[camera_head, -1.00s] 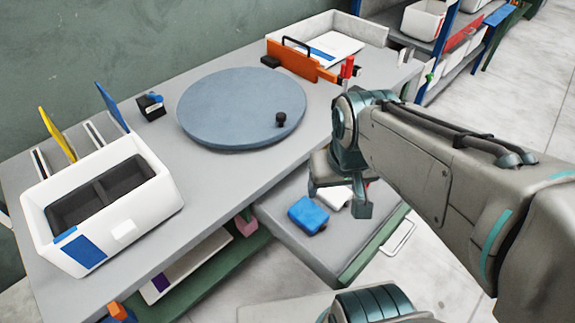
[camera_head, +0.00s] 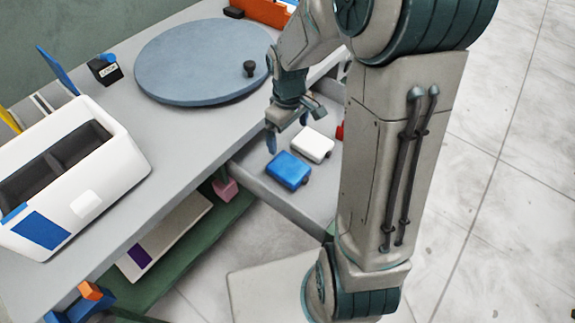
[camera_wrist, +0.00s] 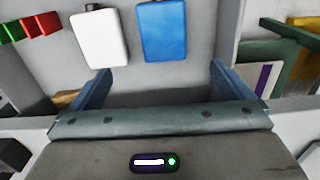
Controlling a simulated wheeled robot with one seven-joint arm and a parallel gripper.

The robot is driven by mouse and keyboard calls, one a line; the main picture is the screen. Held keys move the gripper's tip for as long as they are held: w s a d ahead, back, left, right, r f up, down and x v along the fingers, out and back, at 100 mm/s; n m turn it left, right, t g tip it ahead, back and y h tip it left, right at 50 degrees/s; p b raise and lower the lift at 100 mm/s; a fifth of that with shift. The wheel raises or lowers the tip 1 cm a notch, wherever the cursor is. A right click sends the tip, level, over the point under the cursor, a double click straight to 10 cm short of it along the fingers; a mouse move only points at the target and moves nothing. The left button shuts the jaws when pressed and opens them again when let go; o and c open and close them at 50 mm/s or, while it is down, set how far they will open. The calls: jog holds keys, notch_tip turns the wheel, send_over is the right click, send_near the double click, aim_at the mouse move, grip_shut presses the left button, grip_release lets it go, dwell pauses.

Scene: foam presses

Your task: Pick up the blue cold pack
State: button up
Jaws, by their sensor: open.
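The blue cold pack (camera_head: 288,170) lies flat in an open grey drawer (camera_head: 262,186) below the worktop. A white pack (camera_head: 313,145) lies beside it, a small gap apart. In the wrist view the blue cold pack (camera_wrist: 164,30) is at the top centre, with the white pack (camera_wrist: 99,38) to its left. My gripper (camera_head: 287,140) is above the drawer, near the two packs. Its fingers are apart with nothing between them, and in the wrist view my gripper (camera_wrist: 154,85) shows both fingers short of the packs.
A round blue-grey turntable (camera_head: 195,62) with a black knob sits on the worktop (camera_head: 165,160). A white divided bin (camera_head: 110,185) stands at the left. A lower green shelf (camera_head: 205,225) holds a pink block (camera_head: 225,187). Red and green items (camera_wrist: 30,27) lie left of the packs.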

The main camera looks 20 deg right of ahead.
jog(key=f, duration=0.1)
jog(key=b, duration=0.1)
send_over(288, 166)
jog(key=f, duration=0.8)
jog(key=shift+w+d+f, duration=0.1)
jog(key=shift+w+f, duration=0.15)
jog(key=shift+w, duration=0.1)
jog(key=shift+s+f+b, duration=0.25)
jog(key=shift+f+b, duration=0.05)
jog(key=shift+f, duration=1.05)
jog(key=shift+s+f+b, duration=0.2)
jog(key=shift+f+b, duration=0.1)
jog(key=shift+f, duration=1.05)
jog(key=shift+c, duration=0.3)
jog(key=c, duration=1.1)
jog(key=shift+r, duration=0.15)
jog(key=shift+c, duration=0.2)
